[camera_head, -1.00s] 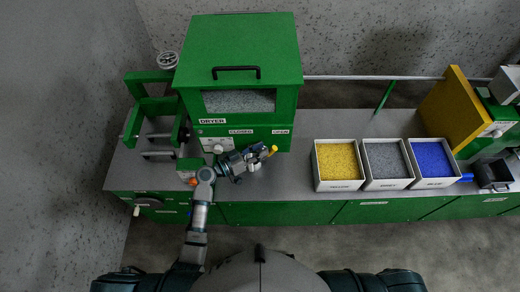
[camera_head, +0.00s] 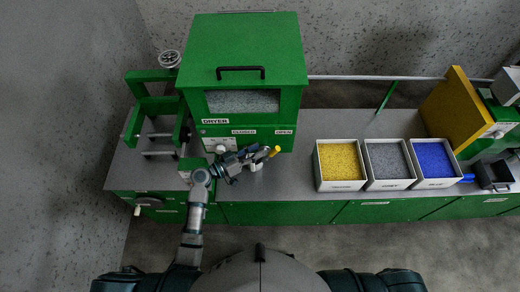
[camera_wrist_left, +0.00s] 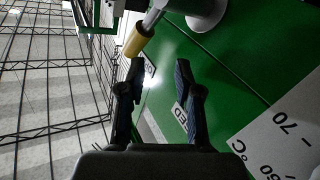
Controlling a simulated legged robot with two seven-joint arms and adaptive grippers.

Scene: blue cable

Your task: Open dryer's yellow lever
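The green dryer (camera_head: 245,35) stands at the back left, with a window and CLOSED and OPEN labels on its front. Its yellow lever (camera_head: 274,151) sticks out below the labels, nearer OPEN. My left gripper (camera_head: 259,156) is just left of the lever tip in the head view. In the left wrist view, the yellow lever (camera_wrist_left: 138,40) lies ahead of the fingertips, toward the left finger, on a light-coloured rod. The left gripper (camera_wrist_left: 160,68) is open with nothing between its fingers. Contact with the lever cannot be told. My right gripper is not in view.
Bins of yellow (camera_head: 339,161), grey (camera_head: 388,160) and blue (camera_head: 433,158) granules stand on the counter to the right. Grey counter (camera_head: 290,180) is clear between lever and bins. A green frame (camera_head: 153,120) stands left of the dryer. A yellow panel (camera_head: 455,108) stands far right.

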